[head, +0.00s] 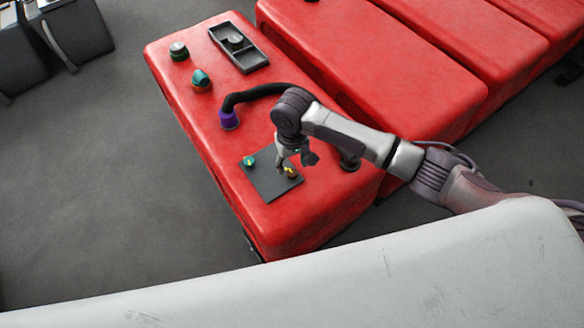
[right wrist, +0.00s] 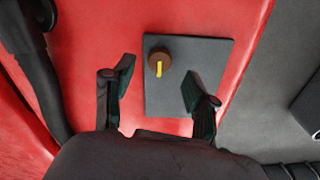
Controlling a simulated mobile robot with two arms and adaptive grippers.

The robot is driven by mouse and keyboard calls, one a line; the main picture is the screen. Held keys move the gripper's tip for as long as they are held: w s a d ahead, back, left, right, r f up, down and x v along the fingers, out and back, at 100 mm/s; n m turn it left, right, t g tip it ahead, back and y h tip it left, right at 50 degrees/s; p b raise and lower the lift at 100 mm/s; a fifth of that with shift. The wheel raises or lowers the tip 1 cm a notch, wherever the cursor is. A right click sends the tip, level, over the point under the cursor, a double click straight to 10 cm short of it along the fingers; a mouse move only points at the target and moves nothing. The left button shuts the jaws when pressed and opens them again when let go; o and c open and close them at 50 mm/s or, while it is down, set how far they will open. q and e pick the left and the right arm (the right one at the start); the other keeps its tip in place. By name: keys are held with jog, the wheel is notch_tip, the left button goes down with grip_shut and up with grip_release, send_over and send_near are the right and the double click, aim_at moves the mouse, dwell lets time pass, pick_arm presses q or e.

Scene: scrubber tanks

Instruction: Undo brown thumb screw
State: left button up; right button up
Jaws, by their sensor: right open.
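The brown thumb screw (right wrist: 160,63) has a yellow bar on its face and sits on a dark grey square plate (right wrist: 210,58) in the right wrist view. In the head view the screw (head: 291,171) is small, its yellow mark showing near the plate's (head: 268,186) right corner. My right gripper (right wrist: 158,76) is open, its fingers below and to either side of the screw in the wrist view, with nothing between the pads. In the head view the right gripper (head: 296,161) hangs over the plate near the screw. My left gripper is not in view.
A teal knob (head: 249,160) sits at the plate's left corner. A black hose (head: 250,95) with a purple collar (head: 229,120) runs behind. Further back on the red tank (head: 180,75) are a teal-and-orange fitting (head: 201,79), a dark cap (head: 179,51) and a black tray (head: 219,32).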

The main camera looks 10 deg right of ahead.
aim_at(292, 173)
jog(key=shift+f, duration=2.05)
grip_shut()
